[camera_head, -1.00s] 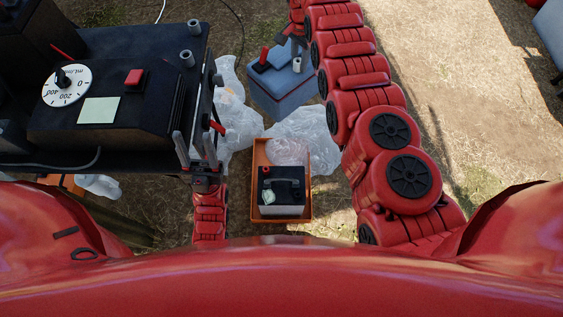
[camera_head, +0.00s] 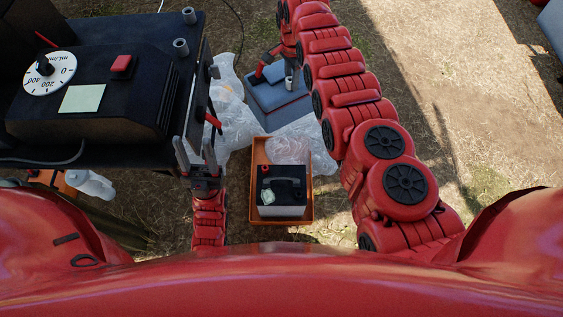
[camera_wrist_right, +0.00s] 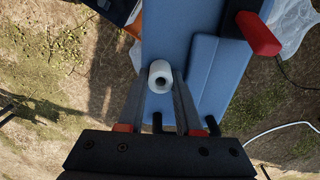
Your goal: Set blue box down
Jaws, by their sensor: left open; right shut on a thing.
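The blue box (camera_head: 275,97) is in the head view beyond the orange crate, and it fills the upper middle of the right wrist view (camera_wrist_right: 178,45). A pale hollow cylinder (camera_wrist_right: 160,76) stands up from its top, beside a red-ended handle (camera_wrist_right: 258,34). My right gripper (camera_wrist_right: 160,88) is shut on this cylinder, with one finger on each side. Whether the box touches the ground is not clear. My left gripper (camera_head: 196,152) is open and empty, pointing up beside the black table, left of the crate.
An orange crate (camera_head: 309,207) holds a black-and-grey battery (camera_head: 282,190). Clear plastic bags (camera_head: 237,120) lie around the box and crate. A black table with a dial machine (camera_head: 100,85) stands at left. Bare ground (camera_head: 450,90) is free at right.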

